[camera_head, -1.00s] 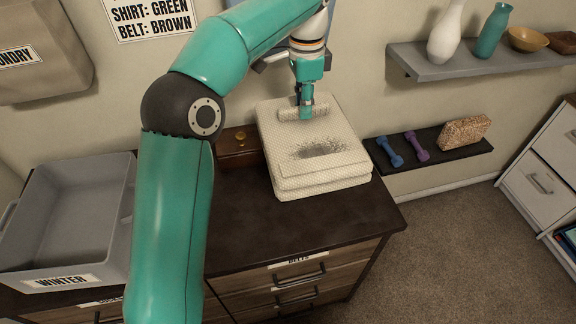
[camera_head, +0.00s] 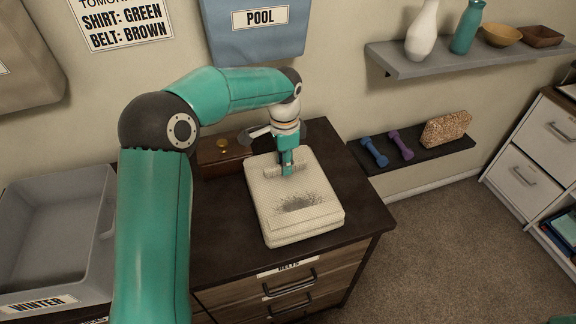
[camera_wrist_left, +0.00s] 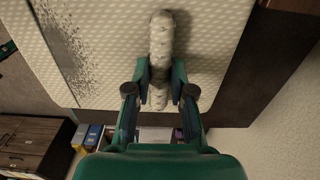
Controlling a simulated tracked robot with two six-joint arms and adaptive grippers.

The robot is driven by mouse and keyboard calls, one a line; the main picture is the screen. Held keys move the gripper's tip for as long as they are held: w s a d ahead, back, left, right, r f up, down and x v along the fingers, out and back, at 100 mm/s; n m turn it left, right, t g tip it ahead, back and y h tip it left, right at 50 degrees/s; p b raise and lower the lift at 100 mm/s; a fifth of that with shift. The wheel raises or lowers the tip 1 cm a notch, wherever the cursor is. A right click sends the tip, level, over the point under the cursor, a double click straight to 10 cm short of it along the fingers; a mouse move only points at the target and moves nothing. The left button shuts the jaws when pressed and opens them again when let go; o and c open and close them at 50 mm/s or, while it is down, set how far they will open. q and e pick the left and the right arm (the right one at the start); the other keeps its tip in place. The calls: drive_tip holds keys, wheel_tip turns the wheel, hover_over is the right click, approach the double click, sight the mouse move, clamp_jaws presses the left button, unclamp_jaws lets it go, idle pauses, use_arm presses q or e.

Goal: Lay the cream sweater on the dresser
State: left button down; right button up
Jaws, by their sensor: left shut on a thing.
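The cream sweater (camera_head: 274,217) is a folded, knitted block with a dark speckled patch on its top. It is over the dark top of the dresser (camera_head: 220,252), roughly level. I cannot tell whether its underside touches the dresser. My left gripper (camera_head: 287,170) points down at the sweater's far end and is shut on a raised knitted roll there. In the left wrist view, the fingers (camera_wrist_left: 160,92) pinch this roll of the sweater (camera_wrist_left: 215,35) from both sides. My right gripper is not in view.
A grey WINTER bin (camera_head: 95,250) stands on the left. A wooden box (camera_head: 215,158) sits behind the sweater. A blue POOL bag (camera_head: 255,45) hangs on the wall. Low shelf (camera_head: 440,150) with dumbbells is to the right. Bare dresser top lies left and front of the sweater.

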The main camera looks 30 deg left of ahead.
use_arm(q)
drive_tip(key=shift+f, duration=0.5)
drive_tip(key=c, duration=1)
unclamp_jaws()
wheel_tip(320, 180, up, 12)
drive_tip(key=shift+r+p, duration=0.1)
drive_tip(key=shift+p, duration=0.35)
drive_tip(key=shift+d, duration=0.1)
